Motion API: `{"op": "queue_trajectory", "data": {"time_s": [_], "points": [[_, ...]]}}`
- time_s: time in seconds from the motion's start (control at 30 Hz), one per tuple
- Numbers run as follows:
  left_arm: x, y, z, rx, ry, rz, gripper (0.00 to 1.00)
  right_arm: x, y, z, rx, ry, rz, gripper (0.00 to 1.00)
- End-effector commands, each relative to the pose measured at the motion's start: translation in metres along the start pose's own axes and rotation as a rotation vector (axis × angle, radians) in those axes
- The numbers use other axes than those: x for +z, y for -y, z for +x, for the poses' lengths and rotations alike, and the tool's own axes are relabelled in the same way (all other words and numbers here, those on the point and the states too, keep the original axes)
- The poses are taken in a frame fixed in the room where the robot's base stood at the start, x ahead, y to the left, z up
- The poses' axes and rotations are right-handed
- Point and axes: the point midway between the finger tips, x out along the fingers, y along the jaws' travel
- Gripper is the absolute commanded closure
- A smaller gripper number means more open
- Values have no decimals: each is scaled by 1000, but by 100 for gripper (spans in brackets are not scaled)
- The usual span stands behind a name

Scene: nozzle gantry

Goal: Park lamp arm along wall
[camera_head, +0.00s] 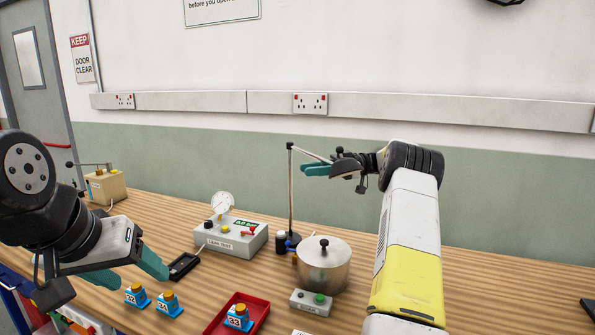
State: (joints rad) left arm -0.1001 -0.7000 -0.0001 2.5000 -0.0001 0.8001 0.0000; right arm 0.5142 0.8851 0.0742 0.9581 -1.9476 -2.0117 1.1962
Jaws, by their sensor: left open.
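A thin upright post (291,195) stands on the bench behind the metal pot. A slim arm (308,154), which looks like the lamp arm, runs from the post's top to the right, out over the bench. My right gripper (322,168) is at the outer end of this arm, with one teal finger below it. The gripper hides that end, so I cannot tell whether its fingers touch or hold the arm. My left gripper (143,280) is open and empty, low over the front left of the bench, away from the post.
A lidded metal pot (323,266) and a control box with a gauge (231,237) stand near the post. The wall (230,160) runs behind the bench.

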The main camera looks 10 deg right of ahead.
Motion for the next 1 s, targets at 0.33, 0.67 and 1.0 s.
{"op": "queue_trajectory", "data": {"time_s": [0.33, 0.67, 1.0], "points": [[0, 0, 0, 0, 0, 0, 38, 0, 0, 0, 1, 1, 0, 57], [0, 0, 0, 0, 0, 0, 38, 1, 0, -28, 6, -3, -3, 57], [0, 0, 0, 0, 0, 0, 38, 1, -1, -53, -15, -1, -3, 57]]}}
